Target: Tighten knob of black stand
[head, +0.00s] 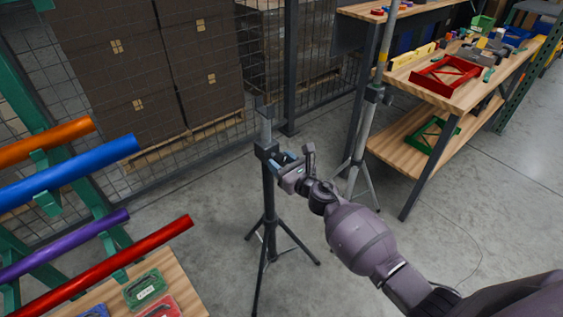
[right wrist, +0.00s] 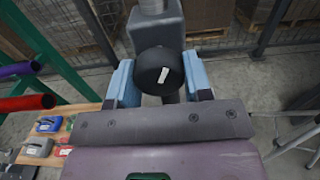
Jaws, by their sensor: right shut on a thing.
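The black stand (head: 268,200) is a tripod on the concrete floor, upright, with a grey inner pole (head: 265,125) rising from its collar. Its round black knob (right wrist: 159,70), with a white mark on its face, faces the right wrist camera. My right gripper (head: 281,162) reaches the collar from the right in the head view. In the right wrist view its light blue fingers (right wrist: 159,78) stand on both sides of the knob and are shut on it. The knob is largely hidden by the gripper in the head view. My left gripper is not in view.
A second, grey stand (head: 365,140) is close behind my right arm. A wooden workbench (head: 470,95) with a red frame (head: 445,74) is at the right. Colored pipes (head: 70,170) on a green rack jut in from the left. Boxes (head: 140,65) stand behind a mesh fence.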

